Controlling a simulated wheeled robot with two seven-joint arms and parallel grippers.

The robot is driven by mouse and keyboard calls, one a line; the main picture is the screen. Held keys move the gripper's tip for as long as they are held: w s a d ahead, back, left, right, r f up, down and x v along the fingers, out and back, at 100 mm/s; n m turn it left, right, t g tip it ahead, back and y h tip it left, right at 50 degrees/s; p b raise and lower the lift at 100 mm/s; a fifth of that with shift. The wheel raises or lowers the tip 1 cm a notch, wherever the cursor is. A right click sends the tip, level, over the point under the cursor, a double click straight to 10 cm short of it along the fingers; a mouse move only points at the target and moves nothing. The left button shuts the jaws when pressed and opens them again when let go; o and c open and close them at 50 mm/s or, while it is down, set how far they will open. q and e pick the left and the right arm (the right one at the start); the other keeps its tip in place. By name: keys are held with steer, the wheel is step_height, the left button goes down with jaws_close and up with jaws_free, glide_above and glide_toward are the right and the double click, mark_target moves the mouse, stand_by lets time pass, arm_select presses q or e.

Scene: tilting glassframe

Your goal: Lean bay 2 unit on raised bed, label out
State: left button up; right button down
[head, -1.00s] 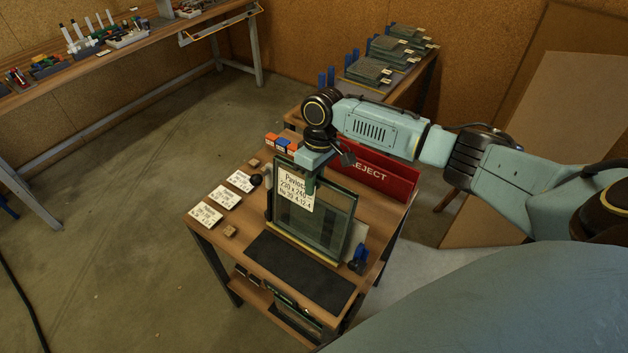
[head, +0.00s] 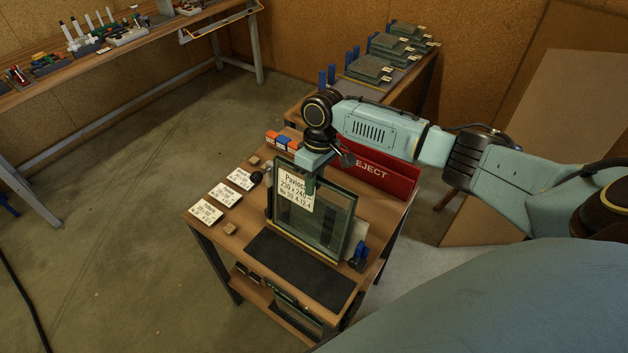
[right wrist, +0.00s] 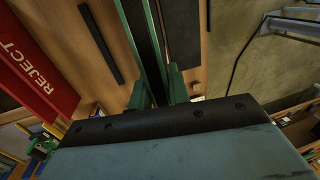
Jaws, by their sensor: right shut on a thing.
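A glass unit (head: 318,222) with a dark frame stands nearly upright on the small wooden table in the head view. A white label, "Pavlos… 230 x 240", is near its upper left on the face toward me. My right gripper (head: 309,183) is shut on its top edge. In the right wrist view the unit (right wrist: 151,45) shows edge-on between the green fingers (right wrist: 159,88). A flat black mat (head: 298,270) lies in front of the unit. I cannot tell which surface is the raised bed. My left gripper is not in view.
A red REJECT box (head: 378,174) stands behind the unit, also in the right wrist view (right wrist: 35,75). White cards (head: 223,194) lie along the table's left side. A blue fixture (head: 358,254) is at the unit's right. Glass stacks (head: 371,69) sit on the back bench.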

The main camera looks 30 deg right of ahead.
steer(key=shift+r, duration=0.1)
steer(key=c, duration=1.3)
jaws_free()
steer(key=shift+o, duration=0.2)
steer(key=shift+s+f, duration=0.1)
steer(key=shift+f, duration=0.1)
step_height(320, 180, up, 14)
steer(key=w+d+b, duration=0.1)
steer(key=d, duration=0.1)
steer(key=shift+f, duration=0.2)
steer(key=shift+f, duration=0.1)
